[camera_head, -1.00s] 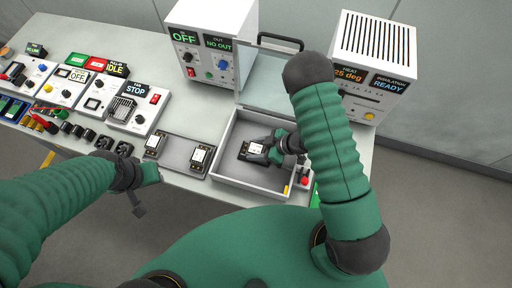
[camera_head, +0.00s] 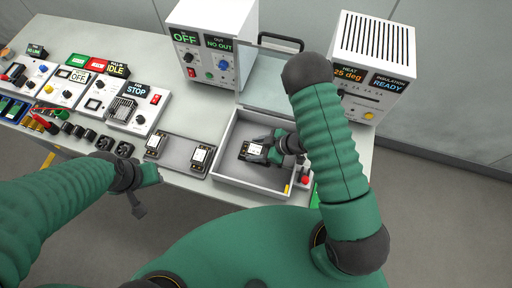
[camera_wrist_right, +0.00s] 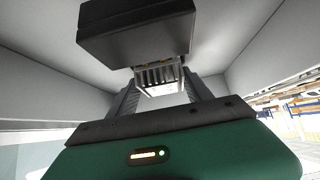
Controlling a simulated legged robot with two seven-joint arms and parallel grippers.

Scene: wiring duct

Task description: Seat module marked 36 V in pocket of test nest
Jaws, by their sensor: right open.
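A dark module with a white label (camera_head: 255,148) sits inside the open grey box of the test nest (camera_head: 222,148). Its marking is too small to read. My right gripper (camera_head: 267,150) is open, low in the box at the module's right side. In the right wrist view, the fingers (camera_wrist_right: 160,95) stand on either side of a ribbed metal part (camera_wrist_right: 160,78), with a black block (camera_wrist_right: 135,30) beyond; contact is unclear. My left gripper (camera_head: 137,203) hangs in front of the table edge; its jaw opening cannot be told.
A grey tray (camera_head: 178,152) left of the box holds two similar labelled modules (camera_head: 199,156) (camera_head: 155,141). The box's clear lid (camera_head: 275,86) stands raised behind it. A power unit (camera_head: 208,45) and heater unit (camera_head: 370,65) stand behind. A red knob (camera_head: 305,180) is at the box's right front.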

